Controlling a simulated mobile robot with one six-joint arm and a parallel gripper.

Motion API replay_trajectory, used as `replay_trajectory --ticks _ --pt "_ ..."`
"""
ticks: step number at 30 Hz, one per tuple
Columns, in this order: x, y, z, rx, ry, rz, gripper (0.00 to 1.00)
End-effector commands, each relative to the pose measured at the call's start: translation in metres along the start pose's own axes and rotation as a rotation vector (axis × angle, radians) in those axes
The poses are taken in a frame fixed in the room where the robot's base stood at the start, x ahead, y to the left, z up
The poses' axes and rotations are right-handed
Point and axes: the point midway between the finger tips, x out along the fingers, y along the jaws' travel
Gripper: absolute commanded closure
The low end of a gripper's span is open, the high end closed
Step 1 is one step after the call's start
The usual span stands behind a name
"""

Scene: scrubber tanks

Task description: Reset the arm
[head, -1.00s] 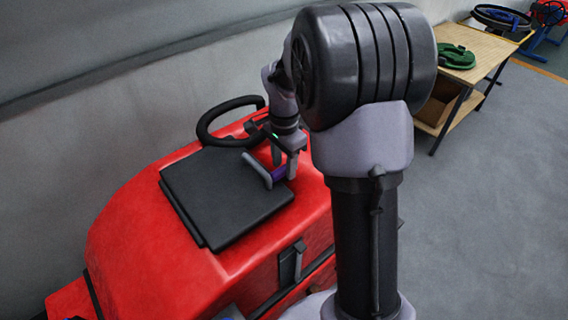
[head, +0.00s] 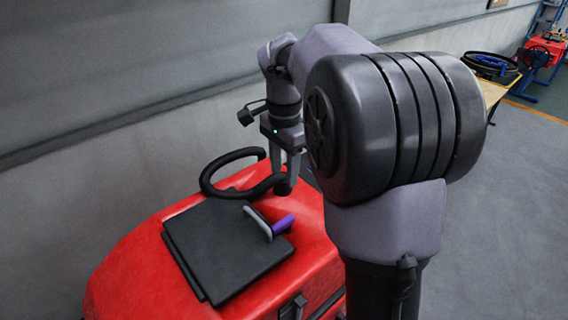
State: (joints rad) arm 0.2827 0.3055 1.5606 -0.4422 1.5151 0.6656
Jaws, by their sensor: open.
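My gripper (head: 284,175) points down above the red scrubber machine (head: 135,265), with its jaws open and apart from the black lid. It overlaps the right side of the black steering wheel (head: 205,180) in the picture, so I cannot tell the gap between them. A grey handle (head: 257,221) with a purple part (head: 283,224) sits at the right of the black lid (head: 215,250), below the gripper and clear of it. My arm's large dark joint covers the right part of the machine.
A grey wall (head: 100,100) runs behind the machine. A wooden table (head: 491,92) with a dark ring-shaped item (head: 491,65) stands at the far right, partly hidden by my arm. Red and blue equipment (head: 543,55) stands beyond it. The grey floor (head: 510,220) at right is open.

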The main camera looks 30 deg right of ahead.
Motion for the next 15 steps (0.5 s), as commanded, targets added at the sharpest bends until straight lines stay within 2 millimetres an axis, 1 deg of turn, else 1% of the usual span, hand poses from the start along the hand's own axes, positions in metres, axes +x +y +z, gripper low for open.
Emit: replay_trajectory --ticks 13,14,15 --pt "-0.001 0.000 0.001 -0.003 0.000 -0.002 0.57" --pt "0.001 0.002 0.003 -0.014 0.001 -0.008 0.57" --pt "0.006 0.005 0.012 -0.048 0.003 -0.026 0.57"
